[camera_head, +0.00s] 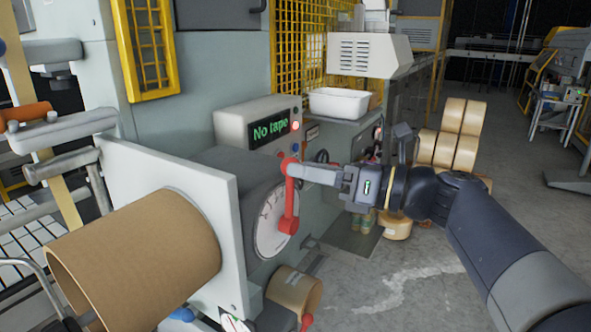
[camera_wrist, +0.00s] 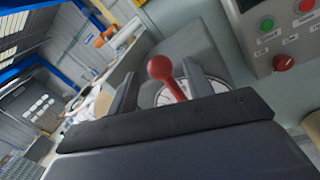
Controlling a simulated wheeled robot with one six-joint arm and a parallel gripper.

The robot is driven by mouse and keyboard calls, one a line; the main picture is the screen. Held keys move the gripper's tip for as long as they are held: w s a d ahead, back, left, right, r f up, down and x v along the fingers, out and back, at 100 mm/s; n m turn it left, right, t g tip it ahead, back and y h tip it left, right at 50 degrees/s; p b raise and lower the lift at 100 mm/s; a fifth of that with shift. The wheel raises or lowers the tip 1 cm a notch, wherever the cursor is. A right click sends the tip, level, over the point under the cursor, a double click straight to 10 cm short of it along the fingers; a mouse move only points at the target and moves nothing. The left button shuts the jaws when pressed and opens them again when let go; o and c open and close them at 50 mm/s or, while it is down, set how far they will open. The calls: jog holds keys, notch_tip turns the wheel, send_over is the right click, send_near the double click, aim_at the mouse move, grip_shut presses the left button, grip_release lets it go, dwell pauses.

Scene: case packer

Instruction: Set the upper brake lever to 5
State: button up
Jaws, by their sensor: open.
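The upper brake lever (camera_head: 290,200) is red with a round knob at its top end. It stands roughly upright in front of a white dial (camera_head: 268,232) on a grey housing; the dial's numbers are too small to read. My gripper (camera_head: 291,169) is at the knob's height, reaching in from the right. In the wrist view the lever (camera_wrist: 172,83) rises between the two open fingers of my gripper (camera_wrist: 158,88), with a gap on each side. Part of the dial (camera_wrist: 203,88) shows behind it. A second red lever (camera_head: 306,322) is lower, at the bottom edge.
A large brown cardboard roll (camera_head: 140,255) sits left of the dial. A box with a "No tape" display (camera_head: 268,128) stands behind the lever. A button panel (camera_wrist: 285,30) is at the wrist view's upper right. Tape rolls (camera_head: 455,135) are stacked behind my arm; open floor lies right.

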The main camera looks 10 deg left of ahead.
jog(key=v, duration=0.7)
jog(key=shift+b, duration=0.45)
jog(key=shift+d, duration=0.1)
jog(key=shift+c, duration=0.4)
